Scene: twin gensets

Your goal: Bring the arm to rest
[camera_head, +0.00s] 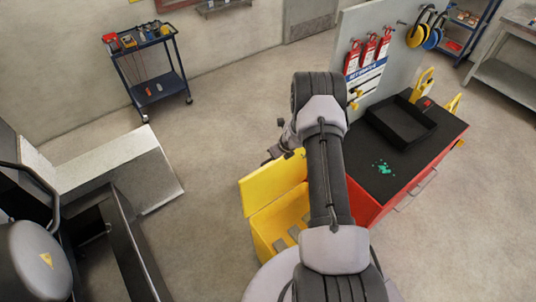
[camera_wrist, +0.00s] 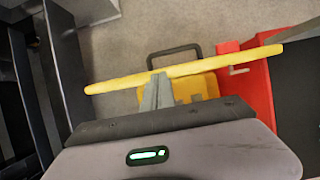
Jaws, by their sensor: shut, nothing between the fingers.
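My gripper (camera_wrist: 157,82) shows in the wrist view with its two grey fingers together and nothing between them. In the head view my arm reaches forward over the floor, bent at the elbow, with the wrist left of the forearm; the fingers are hard to make out there. Below the gripper is an open yellow box (camera_head: 262,190) with its lid raised. In the wrist view the yellow lid (camera_wrist: 110,84) shows as a long edge behind the fingertips. I cannot tell whether they touch.
A red cabinet (camera_head: 368,212) with a black top stands right of my arm, carrying a black tray (camera_head: 402,125) and green bits (camera_head: 382,167). A panel (camera_head: 397,60) with red tags rises behind. A blue cart (camera_head: 150,67) stands at the back left. Dark machinery (camera_head: 125,240) is at left.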

